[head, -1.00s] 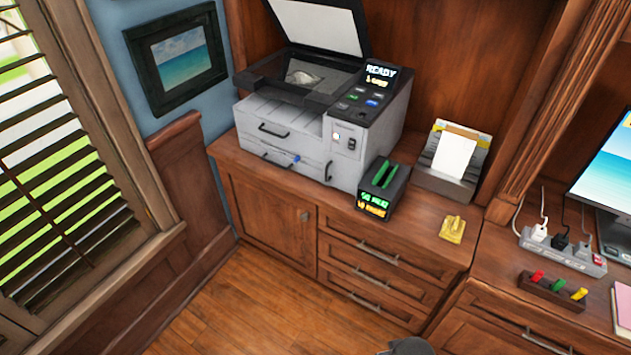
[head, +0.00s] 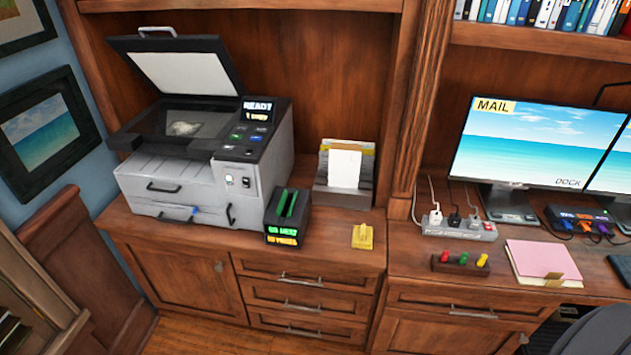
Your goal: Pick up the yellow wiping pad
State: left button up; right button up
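The yellow wiping pad (head: 362,237) lies on the wooden cabinet top in the head view, near its front right edge. It is small, with a raised grip on top. It sits right of the small black box with green and yellow lit text (head: 287,216) and in front of the paper holder (head: 345,172). Nothing touches it. Neither of my grippers shows in the head view.
A grey printer (head: 205,150) with its lid raised stands left of the pad. To the right, the desk holds a power strip (head: 458,230), a block with coloured pegs (head: 460,264), pink paper (head: 543,262) and a monitor (head: 535,150). The cabinet top around the pad is clear.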

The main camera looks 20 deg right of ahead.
aim_at(362, 239)
jog(key=k+l+z, duration=0.15)
jog(key=l, duration=0.7)
jog(key=l+z, duration=0.1)
jog(key=l, duration=0.7)
jog(key=k, duration=0.05)
